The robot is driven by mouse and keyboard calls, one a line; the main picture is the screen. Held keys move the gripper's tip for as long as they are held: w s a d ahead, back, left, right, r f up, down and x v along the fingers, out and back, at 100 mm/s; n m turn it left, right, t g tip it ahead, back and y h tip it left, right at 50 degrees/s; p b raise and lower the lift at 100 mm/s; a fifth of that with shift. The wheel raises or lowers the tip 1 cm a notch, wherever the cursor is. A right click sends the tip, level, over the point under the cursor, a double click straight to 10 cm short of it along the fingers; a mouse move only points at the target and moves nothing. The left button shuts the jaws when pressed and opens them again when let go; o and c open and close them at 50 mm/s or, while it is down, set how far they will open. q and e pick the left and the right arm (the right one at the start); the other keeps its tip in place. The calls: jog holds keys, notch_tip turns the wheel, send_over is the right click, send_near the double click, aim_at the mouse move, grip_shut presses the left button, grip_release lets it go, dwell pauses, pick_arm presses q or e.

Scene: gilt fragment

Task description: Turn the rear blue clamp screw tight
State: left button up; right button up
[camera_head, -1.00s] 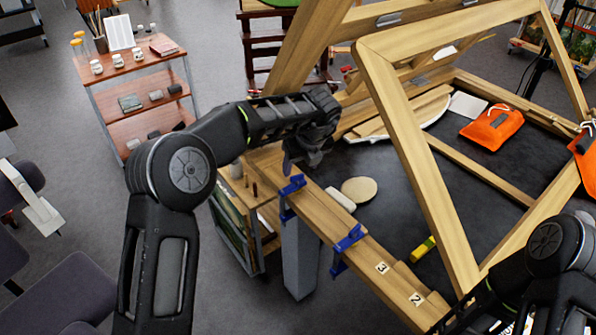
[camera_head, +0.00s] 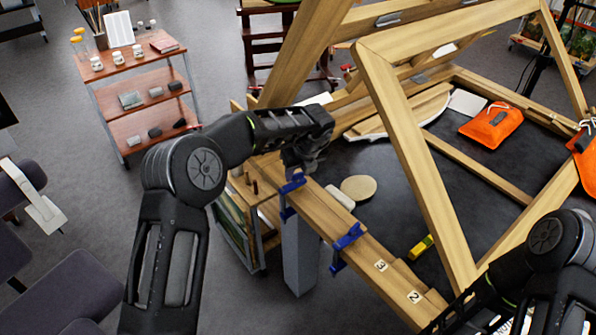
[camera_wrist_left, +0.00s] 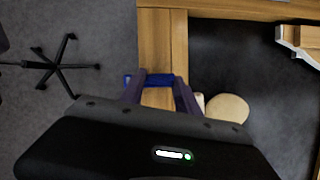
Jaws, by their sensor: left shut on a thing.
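The rear blue clamp (camera_head: 290,187) sits on the wooden beam at the frame's left side. My left gripper (camera_head: 295,172) is right over it, pointing down, its fingers shut on the top of the clamp. In the left wrist view the blue clamp (camera_wrist_left: 160,79) shows between the two fingers (camera_wrist_left: 160,84). The screw itself is hidden by the gripper, so its turn cannot be seen. The front blue clamp (camera_head: 347,238) sits farther along the same beam, untouched. My right arm comes in at the lower right; its gripper is not in view.
The large wooden frame (camera_head: 415,170) rises over the dark table to the right. Orange pouches (camera_head: 492,124), a round pale disc (camera_head: 358,188) and a yellow item (camera_head: 421,246) lie around it. Number tags (camera_head: 381,265) mark the beam. A shelf cart (camera_head: 150,95) stands at the back left.

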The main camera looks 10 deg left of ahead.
pick_arm(q)
grip_shut()
jog(key=shift+m, duration=0.6)
jog(key=m+h, duration=0.1)
jog(key=m, duration=0.1)
jog(key=shift+a+m+t, duration=0.15)
jog(key=shift+m+t, duration=0.25)
jog(key=m+h, duration=0.1)
jog(key=m, duration=0.2)
jog(key=shift+a+h, duration=0.15)
jog(key=shift+h, duration=0.15)
jog(key=m+h, duration=0.2)
jog(key=m, duration=0.3)
jog(key=shift+m, duration=0.4)
jog(key=m+g+h, duration=0.1)
jog(key=m, duration=0.2)
jog(key=m+g+h, duration=0.1)
jog(key=m, duration=0.2)
jog(key=shift+w+a, duration=0.1)
jog(key=shift+a, duration=0.05)
